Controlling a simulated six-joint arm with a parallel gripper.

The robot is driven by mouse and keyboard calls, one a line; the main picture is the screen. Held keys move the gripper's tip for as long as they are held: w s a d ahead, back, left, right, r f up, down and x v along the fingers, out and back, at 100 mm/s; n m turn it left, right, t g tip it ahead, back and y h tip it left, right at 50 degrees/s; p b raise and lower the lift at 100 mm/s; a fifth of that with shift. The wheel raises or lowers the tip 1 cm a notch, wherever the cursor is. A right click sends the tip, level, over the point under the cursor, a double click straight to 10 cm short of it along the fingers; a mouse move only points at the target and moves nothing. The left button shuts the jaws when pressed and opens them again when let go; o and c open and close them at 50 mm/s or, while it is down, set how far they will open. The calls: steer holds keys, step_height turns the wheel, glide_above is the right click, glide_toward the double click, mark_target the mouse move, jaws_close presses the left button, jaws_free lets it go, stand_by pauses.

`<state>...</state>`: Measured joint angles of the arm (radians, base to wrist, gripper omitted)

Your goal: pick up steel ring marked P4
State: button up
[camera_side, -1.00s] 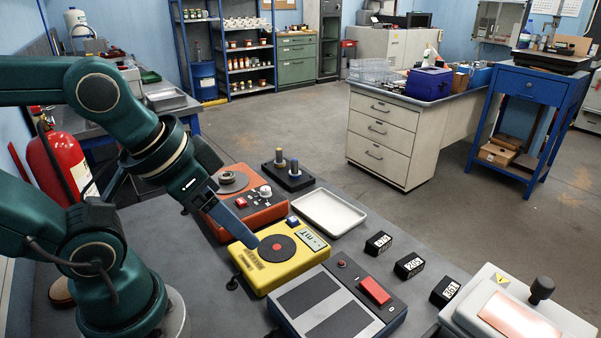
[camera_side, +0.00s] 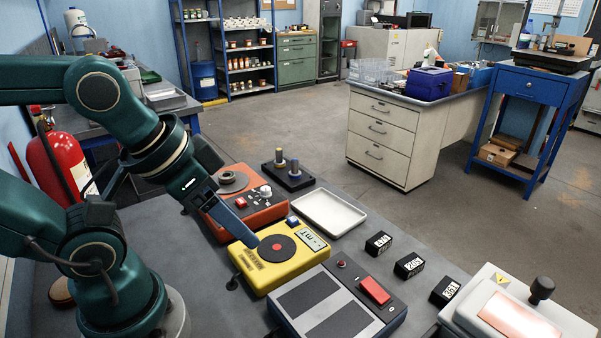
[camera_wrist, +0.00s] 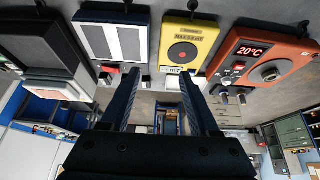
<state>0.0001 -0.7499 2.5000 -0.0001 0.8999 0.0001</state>
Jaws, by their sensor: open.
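I cannot make out a steel ring marked P4 for certain in either view, and no P4 mark is legible. A round grey-brown piece (camera_side: 231,181) sits on top of the orange heater unit (camera_side: 262,205); I cannot tell whether it is a ring or part of the heater. My gripper (camera_side: 253,243) points down-right above the yellow unit (camera_side: 285,268), its fingers passing in front of the orange unit. In the wrist view my gripper (camera_wrist: 158,74) shows two fingers spread apart with nothing between them.
A black stand with two posts (camera_side: 288,172) and an empty white tray (camera_side: 328,213) lie behind the yellow unit. A grey two-panel unit (camera_side: 335,305) is in front. Several black number blocks (camera_side: 409,266) line the right. Bare bench top (camera_side: 220,305) shows at front left.

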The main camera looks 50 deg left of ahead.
steer(key=o, duration=0.4)
steer(key=shift+c, duration=0.2)
steer(key=w+a+m+g+y, duration=0.25)
steer(key=a+m+y, duration=0.3)
steer(key=a, duration=0.35)
steer(key=w+a+m+g+y, duration=0.2)
steer(key=w+a+m+y, duration=0.3)
steer(key=a, duration=0.4)
steer(key=w+a+f+m+y, duration=0.2)
steer(key=w+a+f+m, duration=0.1)
steer(key=a+m, duration=0.15)
steer(key=m, duration=0.3)
glide_toward(225, 175)
steer(key=shift+w+a+f+g, duration=0.15)
steer(key=shift+w+a+g, duration=0.1)
steer(key=shift+a, duration=0.2)
steer(key=shift+w+a+f+g, duration=0.2)
steer(key=shift+w+a, duration=0.1)
steer(key=shift+a, duration=0.2)
steer(key=shift+s+a+f, duration=0.1)
steer(key=shift+f, duration=0.15)
steer(key=shift+x, duration=2.45)
